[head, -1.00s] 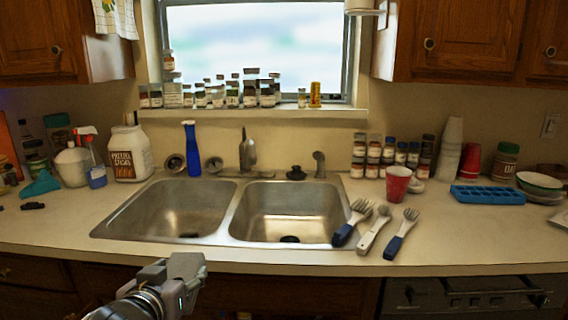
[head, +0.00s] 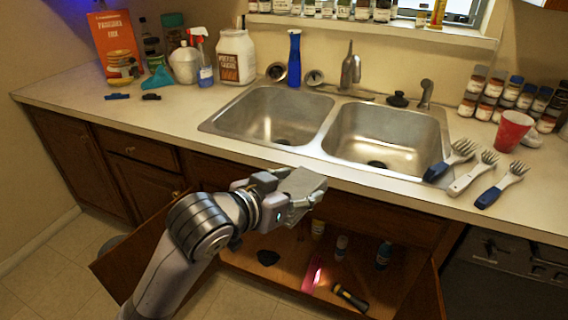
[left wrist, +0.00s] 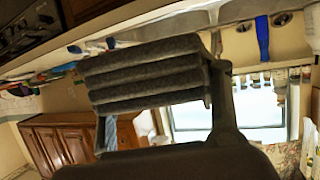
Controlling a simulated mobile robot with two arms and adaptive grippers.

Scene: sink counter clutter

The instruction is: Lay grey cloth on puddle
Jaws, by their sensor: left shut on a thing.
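My left gripper (head: 292,198) reaches in from the lower left, in front of the sink counter's edge and above the open cabinet. It is shut on the grey cloth (head: 306,183), a flat folded bundle at its tips. In the left wrist view the cloth (left wrist: 150,78) shows as several stacked grey layers. A dark patch (head: 267,257) lies on the cabinet floor (head: 290,272) below and left of the gripper; I cannot tell if it is the puddle. My right gripper is not in view.
The cabinet under the sink holds a flashlight (head: 350,297), a pink item (head: 312,275) and small bottles (head: 383,255). Its open doors (head: 130,262) stand out on both sides. Forks (head: 452,160) and a red cup (head: 513,131) are on the counter right of the sink.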

